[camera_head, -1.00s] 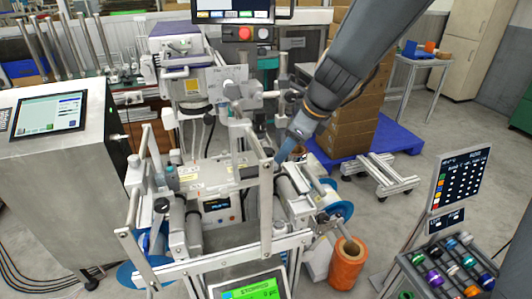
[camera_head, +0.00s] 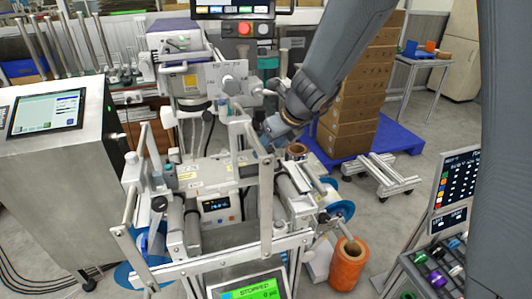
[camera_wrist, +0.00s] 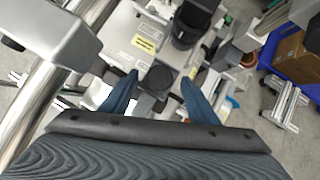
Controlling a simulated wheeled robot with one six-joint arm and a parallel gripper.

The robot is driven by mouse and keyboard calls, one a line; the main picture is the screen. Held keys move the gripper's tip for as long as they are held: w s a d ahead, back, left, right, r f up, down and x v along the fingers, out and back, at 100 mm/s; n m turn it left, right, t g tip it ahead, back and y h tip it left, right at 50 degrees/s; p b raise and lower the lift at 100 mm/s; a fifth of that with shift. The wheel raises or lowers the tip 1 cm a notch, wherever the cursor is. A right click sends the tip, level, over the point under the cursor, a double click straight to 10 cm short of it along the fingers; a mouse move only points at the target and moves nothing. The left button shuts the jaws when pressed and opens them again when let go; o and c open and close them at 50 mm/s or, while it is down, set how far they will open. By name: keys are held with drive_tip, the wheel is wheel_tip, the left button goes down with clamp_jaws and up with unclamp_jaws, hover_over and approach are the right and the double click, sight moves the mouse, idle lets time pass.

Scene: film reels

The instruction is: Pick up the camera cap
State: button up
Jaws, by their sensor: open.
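I cannot tell how far above the disc the fingertips are. A black cylindrical part (camera_wrist: 190,28) stands just beyond it, to the upper right. In the head view my gripper (camera_head: 268,132) is over the middle of the machine, and I cannot make out the cap there.
The machine's metal frame (camera_head: 266,195) rises in front of the gripper in the head view. A large metal bar (camera_wrist: 30,110) is close at left in the wrist view. An orange roll (camera_head: 347,265) and a brown core (camera_head: 297,150) are at the machine's right side.

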drive_tip(key=c, duration=1.1)
drive_tip(key=shift+c, duration=0.2)
